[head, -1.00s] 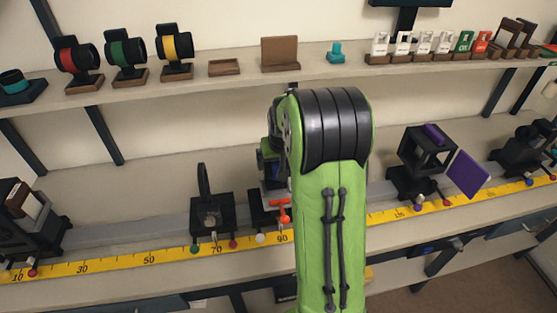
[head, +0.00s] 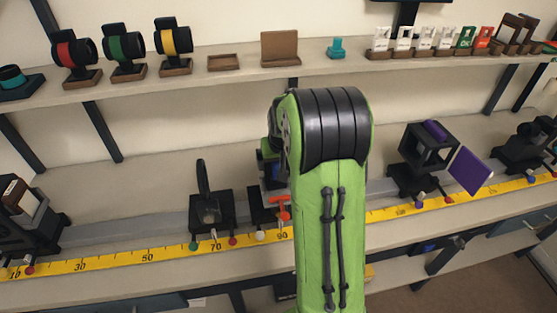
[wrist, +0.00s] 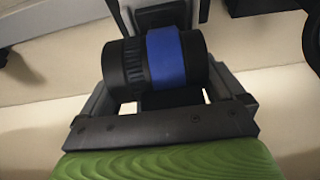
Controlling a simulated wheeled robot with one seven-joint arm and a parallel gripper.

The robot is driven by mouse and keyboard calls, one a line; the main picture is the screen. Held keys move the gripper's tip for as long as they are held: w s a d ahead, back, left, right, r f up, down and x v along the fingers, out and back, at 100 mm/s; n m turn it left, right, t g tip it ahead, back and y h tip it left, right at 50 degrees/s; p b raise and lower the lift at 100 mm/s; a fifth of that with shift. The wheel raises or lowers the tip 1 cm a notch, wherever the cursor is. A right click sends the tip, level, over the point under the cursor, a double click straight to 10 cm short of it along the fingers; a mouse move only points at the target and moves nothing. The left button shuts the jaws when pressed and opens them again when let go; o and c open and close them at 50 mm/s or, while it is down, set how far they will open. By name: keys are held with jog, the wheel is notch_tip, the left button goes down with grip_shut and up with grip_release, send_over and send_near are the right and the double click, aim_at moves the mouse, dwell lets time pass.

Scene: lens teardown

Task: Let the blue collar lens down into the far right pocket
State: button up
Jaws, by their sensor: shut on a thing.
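The blue collar lens (wrist: 165,58), a black barrel with a ribbed section and a wide blue band, lies sideways across the wrist view. My gripper (wrist: 165,95) is shut on it, with dark finger parts at either side. In the head view my green arm hides most of the gripper and lens; a small blue and dark patch shows at the arm's left edge. An empty shallow wooden pocket (head: 223,63) is at the right end of the row of lenses on the upper shelf. I cannot tell for sure that it is the far right pocket.
Lenses with red (head: 69,49), green (head: 122,45) and yellow (head: 170,41) collars stand on wooden bases on the shelf. A wooden holder (head: 280,48) stands right of the empty pocket. Below, the rail with yellow scale (head: 148,257) carries a black mount (head: 210,212) and a purple-plate mount (head: 470,170).

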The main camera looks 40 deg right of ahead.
jog(key=shift+f, duration=0.3)
jog(key=o, duration=1)
jog(key=shift+b, duration=0.3)
jog(key=p+v, duration=0.3)
jog(key=v, duration=1.2)
jog(key=shift+r, duration=0.35)
jog(key=shift+s+a, duration=0.1)
jog(key=shift+a, duration=0.05)
